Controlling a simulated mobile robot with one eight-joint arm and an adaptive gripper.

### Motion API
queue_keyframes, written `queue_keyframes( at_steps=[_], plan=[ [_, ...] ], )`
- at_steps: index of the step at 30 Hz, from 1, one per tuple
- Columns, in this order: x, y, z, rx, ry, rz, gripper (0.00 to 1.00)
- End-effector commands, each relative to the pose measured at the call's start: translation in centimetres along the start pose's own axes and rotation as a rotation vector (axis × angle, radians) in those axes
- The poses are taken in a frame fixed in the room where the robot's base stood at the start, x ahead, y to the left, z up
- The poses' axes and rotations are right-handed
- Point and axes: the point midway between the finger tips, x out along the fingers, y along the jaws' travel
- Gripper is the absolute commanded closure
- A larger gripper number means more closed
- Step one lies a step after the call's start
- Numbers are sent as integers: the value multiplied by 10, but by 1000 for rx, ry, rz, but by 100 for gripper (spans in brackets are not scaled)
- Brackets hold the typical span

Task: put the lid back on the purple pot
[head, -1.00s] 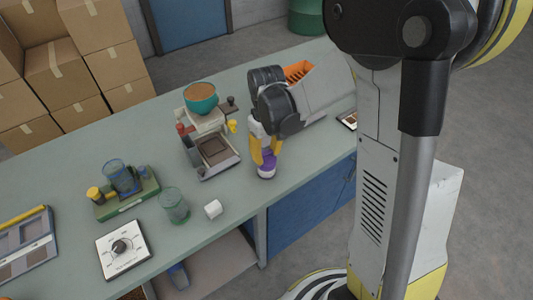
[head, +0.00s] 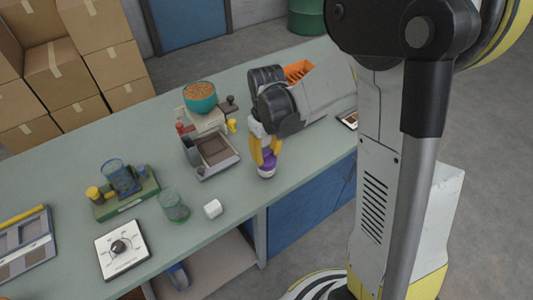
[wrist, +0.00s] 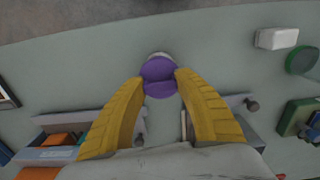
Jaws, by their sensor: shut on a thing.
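My gripper (head: 266,158) points down at the front part of the bench, its yellow fingers shut on a small purple thing. In the wrist view, my fingertips (wrist: 160,82) press on both sides of this purple pot (wrist: 160,72), which shows a rounded top face with a darker seam across it. A pale rim or base shows at its far edge. In the head view the purple pot (head: 266,171) shows just under the fingers, with a pale bottom edge near the bench top. I cannot tell lid from pot between the fingers.
A small white cylinder (head: 213,209) and a green glass jar (head: 174,206) stand to the left. A grey tray device (head: 214,152) and a teal bowl (head: 201,98) on a scale stand behind. A dial panel (head: 122,249) lies front left. Bench around the pot is clear.

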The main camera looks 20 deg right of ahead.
Motion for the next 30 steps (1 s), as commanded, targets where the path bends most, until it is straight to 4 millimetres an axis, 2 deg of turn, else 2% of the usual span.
queue_keyframes(
  at_steps=[13,14,15,16,22,23,24,25,30],
  plan=[
    [0,0,0,0,0,0,77],
    [0,0,0,0,0,0,53],
    [0,0,0,0,0,0,41],
    [0,0,0,0,0,0,38],
    [0,0,0,0,0,0,38],
    [0,0,0,0,0,0,30],
    [0,0,0,0,0,0,18],
    [0,0,0,0,0,0,14],
    [0,0,0,0,0,0,14]
  ],
)
